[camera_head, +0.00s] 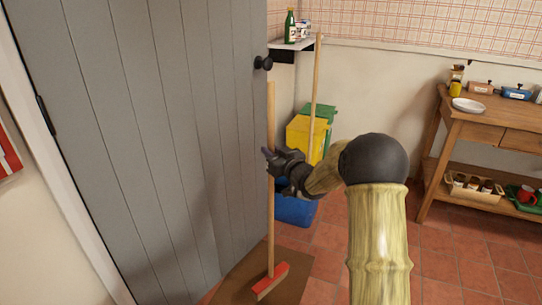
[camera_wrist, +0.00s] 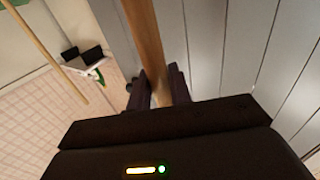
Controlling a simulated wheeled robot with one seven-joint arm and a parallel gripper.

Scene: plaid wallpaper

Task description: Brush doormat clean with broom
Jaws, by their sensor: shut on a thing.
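A broom (camera_head: 271,215) with a long wooden handle and a red head (camera_head: 270,281) stands close to upright in the head view. Its head rests on or just above the brown doormat (camera_head: 232,284), in front of the grey door. I cannot tell if the bristles touch the mat. My gripper (camera_head: 271,162) is shut on the broom handle at about mid-height. In the wrist view the handle (camera_wrist: 146,40) runs between my two fingers (camera_wrist: 160,88). The mat's lower part is cut off by the frame edge.
The grey door (camera_head: 170,130) is close on the left. Yellow, green and blue bins (camera_head: 297,210) stand behind my gripper, with a second wooden pole (camera_head: 316,90) by a small shelf (camera_head: 292,45). A wooden table (camera_head: 500,125) is at right. Tiled floor (camera_head: 440,260) is clear.

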